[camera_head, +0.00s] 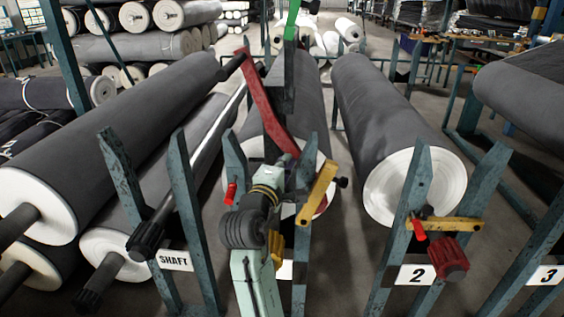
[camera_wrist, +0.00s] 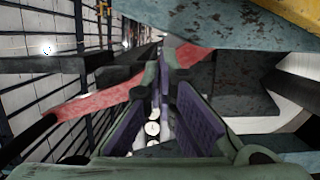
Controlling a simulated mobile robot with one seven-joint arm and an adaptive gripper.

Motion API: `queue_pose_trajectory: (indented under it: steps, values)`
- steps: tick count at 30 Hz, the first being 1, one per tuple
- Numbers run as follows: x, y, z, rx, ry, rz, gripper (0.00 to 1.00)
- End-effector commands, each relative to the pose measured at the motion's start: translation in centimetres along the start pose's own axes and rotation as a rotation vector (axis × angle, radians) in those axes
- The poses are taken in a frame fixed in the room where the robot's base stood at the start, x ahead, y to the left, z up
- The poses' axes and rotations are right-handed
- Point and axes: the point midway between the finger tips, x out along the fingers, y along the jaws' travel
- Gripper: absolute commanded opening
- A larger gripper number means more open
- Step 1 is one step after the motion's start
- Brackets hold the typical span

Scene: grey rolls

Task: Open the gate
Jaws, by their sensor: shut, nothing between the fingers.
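A red bar (camera_head: 262,98) with a dark handle slants down from the top of the rack post in the middle; it looks like the gate. The red bar shows in the wrist view too (camera_wrist: 95,100), crossing beyond the fingertips. My gripper (camera_head: 290,152) is at the bar's lower end in the head view, partly hidden by my wrist. In the wrist view my gripper (camera_wrist: 158,75) is shut with nothing held. Its tips overlap the bar in the picture; I cannot tell whether they touch it. A yellow latch bar (camera_head: 318,188) stands tilted just right of my wrist.
Blue-green rack posts (camera_head: 183,210) stand close on both sides of my arm. Grey rolls (camera_head: 385,120) lie behind and beside them. Another yellow bar (camera_head: 455,223) and a red knob (camera_head: 448,258) are at the sign marked 2 (camera_head: 416,275). A SHAFT sign (camera_head: 175,260) is left.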

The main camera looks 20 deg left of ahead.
Motion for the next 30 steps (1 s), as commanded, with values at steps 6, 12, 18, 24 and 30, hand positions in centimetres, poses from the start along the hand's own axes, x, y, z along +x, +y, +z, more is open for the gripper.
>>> queue_pose_trajectory:
  steps: [6, 12, 18, 24, 30]
  values:
    - [0.3, 0.7, 1.2, 0.050, -0.004, -0.013, 0.00]
    - [1.0, 1.0, 4.2, 0.198, -0.004, -0.050, 0.00]
    - [1.1, 0.6, 4.6, 0.231, 0.000, -0.057, 0.00]
    - [1.1, 0.7, 4.6, 0.229, 0.000, -0.057, 0.00]
    - [1.4, 1.1, 4.4, 0.228, 0.000, -0.057, 0.00]
